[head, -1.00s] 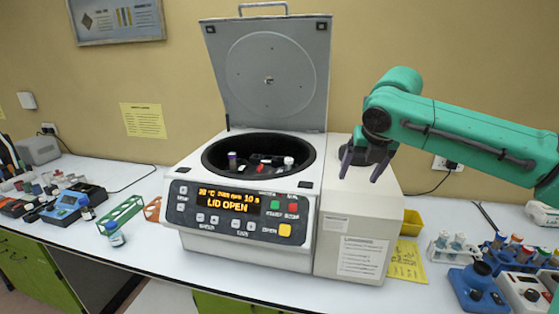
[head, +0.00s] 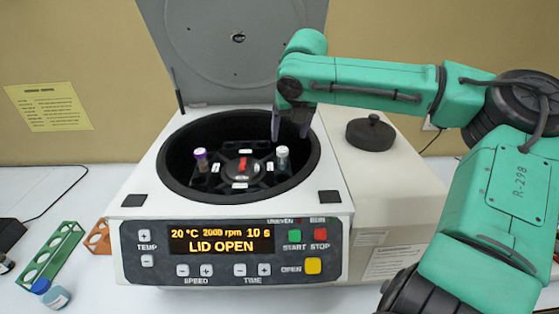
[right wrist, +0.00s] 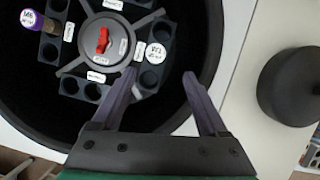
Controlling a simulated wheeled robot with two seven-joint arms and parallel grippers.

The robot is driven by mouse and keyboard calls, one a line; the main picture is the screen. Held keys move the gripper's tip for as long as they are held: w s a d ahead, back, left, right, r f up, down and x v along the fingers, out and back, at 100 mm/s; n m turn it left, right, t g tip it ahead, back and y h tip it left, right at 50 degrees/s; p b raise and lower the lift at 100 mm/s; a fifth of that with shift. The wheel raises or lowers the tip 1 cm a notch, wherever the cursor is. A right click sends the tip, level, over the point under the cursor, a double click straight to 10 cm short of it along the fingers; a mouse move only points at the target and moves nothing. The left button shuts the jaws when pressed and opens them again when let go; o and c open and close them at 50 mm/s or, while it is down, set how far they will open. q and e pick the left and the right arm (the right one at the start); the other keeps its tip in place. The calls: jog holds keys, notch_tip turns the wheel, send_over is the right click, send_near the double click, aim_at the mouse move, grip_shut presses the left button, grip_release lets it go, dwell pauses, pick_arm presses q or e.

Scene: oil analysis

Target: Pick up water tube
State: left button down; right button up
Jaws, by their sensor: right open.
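The centrifuge (head: 150,200) stands with its lid up and its display reads LID OPEN. Two tubes stand in its rotor (head: 243,168): a white-capped tube (head: 283,158) on the right and a purple-capped tube (head: 201,160) on the left. The right wrist view shows the white cap (right wrist: 156,53) and the purple cap (right wrist: 33,20) from above; their labels are too small to read surely, so I cannot tell which is the water tube. My right gripper (head: 290,122) is open and empty over the bowl, close to the white-capped tube. In the right wrist view its fingertips (right wrist: 160,76) lie just below that cap.
The bowl's rim (head: 318,150) surrounds the rotor, and the raised lid (head: 235,55) stands behind. A black knob (head: 370,133) sits on the housing to the right. A green rack (head: 52,250) and a blue-capped bottle (head: 55,296) are on the counter at left.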

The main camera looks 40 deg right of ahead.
aim_at(283, 150)
jog(key=x, duration=0.3)
jog(key=shift+d+f+p, duration=0.15)
jog(key=shift+f+p, duration=0.1)
jog(key=shift+p, duration=0.05)
jog(key=x, duration=0.2)
jog(key=p+x, duration=0.1)
jog(key=x, duration=0.1)
jog(key=w+a+p+x, duration=0.1)
jog(key=x, duration=0.1)
jog(key=shift+r, duration=0.15)
jog(key=shift+d+f, duration=0.1)
jog(key=shift+f, duration=0.15)
jog(key=shift+s+d, duration=0.1)
jog(key=shift+s, duration=0.05)
pick_arm(q)
jog(key=r, duration=0.2)
jog(key=shift+w+r, duration=0.4)
pick_arm(e)
grip_shut()
